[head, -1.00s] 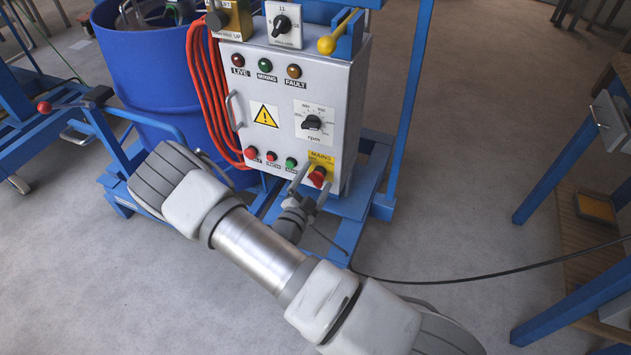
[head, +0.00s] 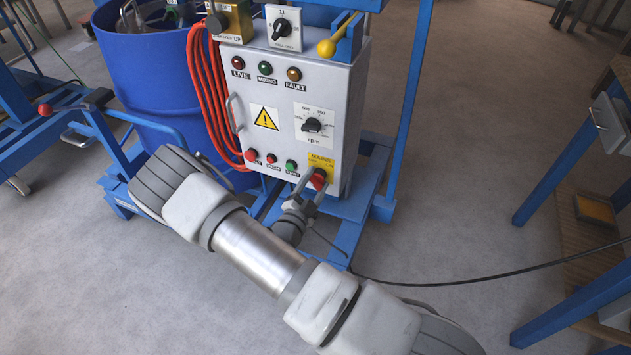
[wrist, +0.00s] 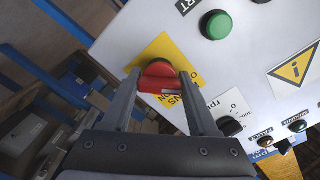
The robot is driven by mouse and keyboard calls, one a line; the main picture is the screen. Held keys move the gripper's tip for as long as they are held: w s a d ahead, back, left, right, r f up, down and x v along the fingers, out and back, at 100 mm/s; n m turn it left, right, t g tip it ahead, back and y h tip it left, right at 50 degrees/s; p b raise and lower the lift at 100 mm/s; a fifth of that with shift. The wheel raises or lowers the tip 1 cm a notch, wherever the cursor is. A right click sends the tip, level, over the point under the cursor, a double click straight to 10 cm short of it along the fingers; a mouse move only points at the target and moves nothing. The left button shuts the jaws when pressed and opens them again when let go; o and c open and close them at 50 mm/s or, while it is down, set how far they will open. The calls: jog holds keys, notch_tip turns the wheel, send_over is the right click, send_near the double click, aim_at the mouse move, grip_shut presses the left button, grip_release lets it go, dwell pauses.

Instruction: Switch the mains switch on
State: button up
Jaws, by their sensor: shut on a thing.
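The mains switch (head: 319,178) is a red rotary knob on a yellow plate marked MAINS (head: 321,162), at the lower right of the grey control box (head: 345,110). My gripper (head: 312,184) reaches it from below, with a finger on either side of the knob. In the wrist view the red knob (wrist: 158,77) sits between the tips of my gripper (wrist: 160,84), and the fingers are shut on it. The LIVE lamp (head: 238,61) is dark red and looks unlit. My fingers partly hide the plate's text.
Push buttons (head: 271,158) sit left of the switch on the same panel. An rpm dial (head: 312,125) is above it. Red hose (head: 212,95) hangs at the box's left, beside a blue drum (head: 145,75). A black cable (head: 450,281) crosses the floor.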

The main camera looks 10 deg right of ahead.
jog(key=m+p, duration=0.2)
jog(key=m, duration=0.1)
jog(key=shift+r, duration=0.15)
jog(key=m+p, duration=0.2)
jog(key=m, duration=0.3)
jog(key=shift+m+p, duration=0.4)
jog(key=m+p, duration=0.1)
jog(key=m, duration=0.3)
jog(key=shift+m+p, duration=0.3)
jog(key=shift+p, duration=0.05)
jog(key=shift+m+p, duration=0.55)
jog(key=shift+m, duration=1.45)
jog(key=shift+f, duration=0.2)
jog(key=o, duration=1.4)
